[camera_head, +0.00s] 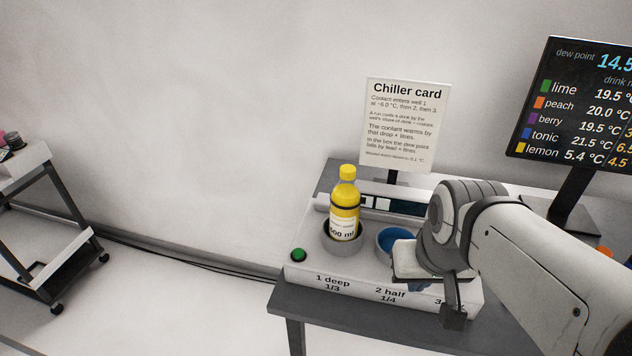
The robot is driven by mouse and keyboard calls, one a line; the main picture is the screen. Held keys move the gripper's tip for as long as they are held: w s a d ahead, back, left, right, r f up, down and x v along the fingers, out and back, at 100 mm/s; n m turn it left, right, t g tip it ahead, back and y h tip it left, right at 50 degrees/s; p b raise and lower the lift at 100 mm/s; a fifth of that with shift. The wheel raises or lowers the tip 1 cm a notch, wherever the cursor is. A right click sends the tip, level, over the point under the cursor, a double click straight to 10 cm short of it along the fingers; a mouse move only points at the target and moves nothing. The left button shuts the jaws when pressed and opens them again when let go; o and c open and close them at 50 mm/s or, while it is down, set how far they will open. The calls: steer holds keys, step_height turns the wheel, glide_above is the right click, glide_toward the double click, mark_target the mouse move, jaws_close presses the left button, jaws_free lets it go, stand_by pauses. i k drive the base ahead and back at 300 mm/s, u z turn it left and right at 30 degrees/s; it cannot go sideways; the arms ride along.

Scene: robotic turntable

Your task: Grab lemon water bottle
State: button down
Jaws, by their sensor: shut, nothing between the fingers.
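The lemon water bottle (345,205) is yellow with a yellow cap and a white label that reads "500 ml". It stands upright in the grey round well (343,245) marked "1 deep 1/3", so its lower end is hidden. My gripper (453,316) is at the front right of the chiller box, in front of the third well's area. It is shut and empty, and apart from the bottle, to its right and lower in the picture. My arm hides part of the box's right side.
A blue-lined empty well (391,240) lies between bottle and arm. A green button (298,255) is at the box's left corner. The chiller card (405,125) stands behind, and a screen (575,105) at right lists lemon 5.4 °C. A cart (40,215) stands far left.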

mark_target(346, 199)
steer(key=u, duration=1.45)
steer(key=k, duration=1.25)
steer(key=z, duration=0.6)
steer(key=i, duration=1)
steer(key=z, duration=0.05)
